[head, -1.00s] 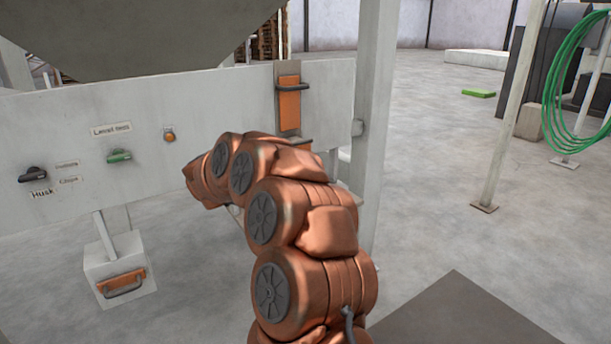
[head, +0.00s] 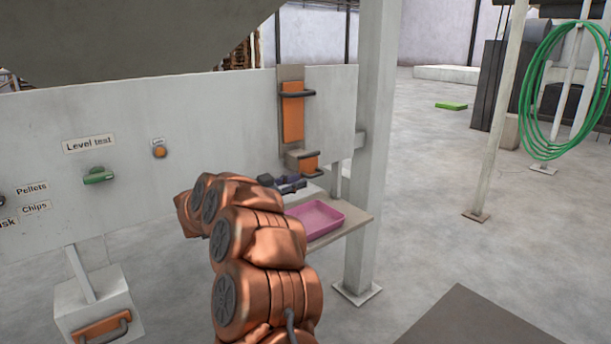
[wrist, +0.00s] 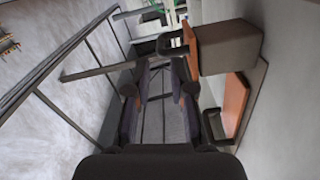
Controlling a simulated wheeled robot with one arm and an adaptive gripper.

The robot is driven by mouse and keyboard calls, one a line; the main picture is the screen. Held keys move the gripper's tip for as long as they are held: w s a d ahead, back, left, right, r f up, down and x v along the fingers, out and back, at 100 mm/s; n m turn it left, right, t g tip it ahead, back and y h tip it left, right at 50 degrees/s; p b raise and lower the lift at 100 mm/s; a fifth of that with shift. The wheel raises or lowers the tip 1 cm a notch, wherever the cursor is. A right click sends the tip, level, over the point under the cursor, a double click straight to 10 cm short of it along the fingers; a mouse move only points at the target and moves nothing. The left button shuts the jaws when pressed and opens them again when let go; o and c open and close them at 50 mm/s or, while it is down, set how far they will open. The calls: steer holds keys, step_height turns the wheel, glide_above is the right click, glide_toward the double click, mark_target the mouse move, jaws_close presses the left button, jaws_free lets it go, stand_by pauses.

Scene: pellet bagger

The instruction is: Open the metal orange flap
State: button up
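A tall orange flap (head: 292,112) with a dark handle at its top is on the pale panel. Below it, a smaller orange flap (head: 308,163) with a dark handle sits on a projecting metal box. My gripper (head: 290,184) is just below and left of this smaller flap, partly hidden by my arm. In the wrist view my gripper (wrist: 158,88) is open, with nothing between its fingers. The box's orange flap (wrist: 191,47) and handle are ahead, near the right finger. The flat orange flap (wrist: 236,100) is to the right. I see no contact with either handle.
A pink tray (head: 316,217) stands on a small shelf beneath the flaps. A post (head: 372,150) rises right of the panel. A green lever (head: 98,175) and an orange button (head: 159,151) are left. Another orange-flapped box (head: 95,305) is low left.

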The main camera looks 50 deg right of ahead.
mark_target(316, 175)
steer(key=b+x, duration=0.1)
steer(key=x, duration=0.6)
steer(key=shift+d+b, duration=0.2)
steer(key=shift+b, duration=0.15)
jaws_close()
stand_by(0.3)
